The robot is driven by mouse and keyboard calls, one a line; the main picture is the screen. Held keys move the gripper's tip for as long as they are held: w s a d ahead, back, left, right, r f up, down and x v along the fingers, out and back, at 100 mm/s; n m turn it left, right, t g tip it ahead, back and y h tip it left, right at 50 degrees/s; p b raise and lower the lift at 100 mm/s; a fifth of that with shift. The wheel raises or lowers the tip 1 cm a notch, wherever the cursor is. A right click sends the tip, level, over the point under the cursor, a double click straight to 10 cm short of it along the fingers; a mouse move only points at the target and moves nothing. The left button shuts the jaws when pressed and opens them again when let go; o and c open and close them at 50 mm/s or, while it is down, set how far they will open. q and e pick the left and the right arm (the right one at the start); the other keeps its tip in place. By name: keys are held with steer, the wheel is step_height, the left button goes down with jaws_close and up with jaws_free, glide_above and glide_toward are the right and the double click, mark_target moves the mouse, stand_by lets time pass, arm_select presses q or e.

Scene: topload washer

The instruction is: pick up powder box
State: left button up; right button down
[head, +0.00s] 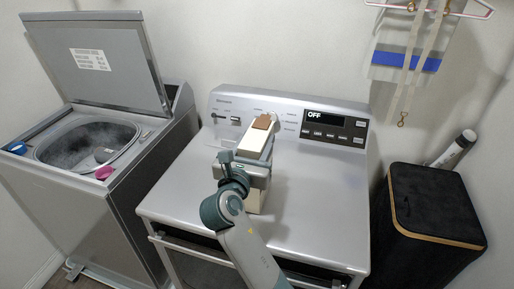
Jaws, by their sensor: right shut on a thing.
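The powder box (256,144) is a cream box with a brown patch at its upper end. It is over the top of the closed silver machine, in front of the control panel. My right gripper (246,164) is shut on the box, across its middle. The gripper and wrist hide part of the box, and its lower part shows below them. I cannot tell whether the box touches the machine top. My left gripper is not in view.
The silver machine top (319,190) is otherwise clear; its panel display (325,116) reads OFF. At the left a topload washer (130,199) stands with its lid (97,62) up, with a blue item (16,148) and a pink item (104,173) on its rim. A black hamper (432,205) stands right.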

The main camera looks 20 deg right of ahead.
mark_target(257, 134)
steer(key=shift+r+b, duration=0.4)
steer(key=shift+r, duration=1.7)
steer(key=s+d+r, duration=0.6)
steer(key=s+d, duration=0.1)
steer(key=d, duration=0.2)
steer(key=shift+s+r+b, duration=0.25)
steer(key=shift+r+b, duration=0.15)
steer(key=shift+b, duration=0.05)
